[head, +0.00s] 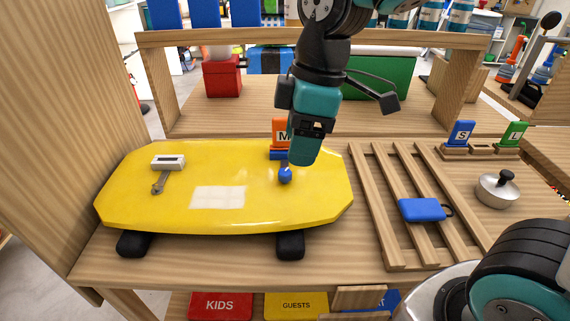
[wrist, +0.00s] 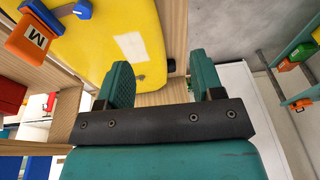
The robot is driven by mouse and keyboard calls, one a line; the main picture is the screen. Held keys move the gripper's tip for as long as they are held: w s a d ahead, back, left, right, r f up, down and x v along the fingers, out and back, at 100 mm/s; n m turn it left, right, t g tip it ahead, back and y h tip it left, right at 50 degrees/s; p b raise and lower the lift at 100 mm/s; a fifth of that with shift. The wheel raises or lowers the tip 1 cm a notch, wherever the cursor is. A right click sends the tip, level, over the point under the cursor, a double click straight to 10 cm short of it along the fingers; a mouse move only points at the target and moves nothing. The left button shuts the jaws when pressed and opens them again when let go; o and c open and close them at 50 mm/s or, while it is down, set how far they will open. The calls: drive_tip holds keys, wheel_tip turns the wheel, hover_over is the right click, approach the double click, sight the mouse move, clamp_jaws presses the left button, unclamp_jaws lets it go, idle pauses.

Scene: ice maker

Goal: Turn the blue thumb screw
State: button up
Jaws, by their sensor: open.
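The blue thumb screw (head: 285,175) stands on the right part of the top of a yellow board (head: 150,205). My gripper (head: 303,158) is above the board's right end, just up and to the right of the screw in the head view. The fingers are hard to make out there. In the wrist view my gripper (wrist: 160,77) is open, with two teal fingers spread and nothing between them. What looks like the screw (wrist: 83,9) shows at that view's top left, clear of the fingers. The board (wrist: 100,45) lies beyond the fingers.
An orange M block (head: 280,133) stands right behind the screw, close to my gripper. A grey metal piece (head: 168,163) sits on the board's left. A slatted rack (head: 385,215) with a blue tag (head: 422,209) and a lidded metal pot (head: 498,190) are to the right.

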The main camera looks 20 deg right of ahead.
sight(285, 171)
drive_tip(key=w+d+n+h+p, duration=0.25)
drive_tip(key=w+n, duration=0.65)
drive_tip(key=w, duration=0.5)
drive_tip(key=f, duration=1.8)
drive_tip(key=shift+s+d, duration=0.1)
drive_tip(key=shift+d, duration=0.1)
drive_tip(key=c, duration=0.9)
